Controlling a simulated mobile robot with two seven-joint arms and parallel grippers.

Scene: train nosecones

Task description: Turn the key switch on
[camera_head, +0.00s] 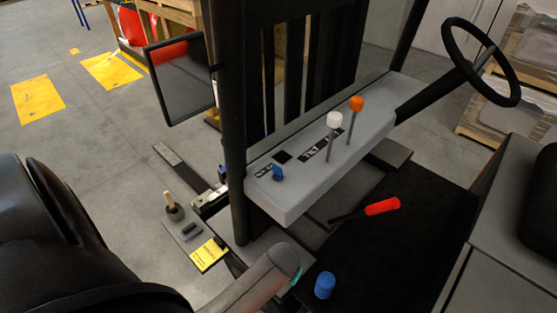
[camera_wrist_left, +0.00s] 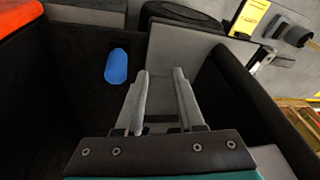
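The key switch (camera_head: 277,172) is a small blue knob on the left end of the grey dashboard (camera_head: 340,150) in the head view. Its exact turn angle is too small to tell. My left gripper shows in the left wrist view (camera_wrist_left: 163,75), with two grey fingers apart and nothing between them. In the head view my left arm comes in at the lower left, below the dashboard and apart from the key switch; its fingers are hidden there. The key switch is not seen in the left wrist view. My right gripper is in neither view.
A white-knobbed lever (camera_head: 334,120) and an orange-knobbed lever (camera_head: 356,104) rise from the dashboard. A black post (camera_head: 236,120) stands left of it. A red-handled lever (camera_head: 382,207) and a blue cylinder (camera_head: 325,285) are lower down. The steering wheel (camera_head: 447,40) is at upper right.

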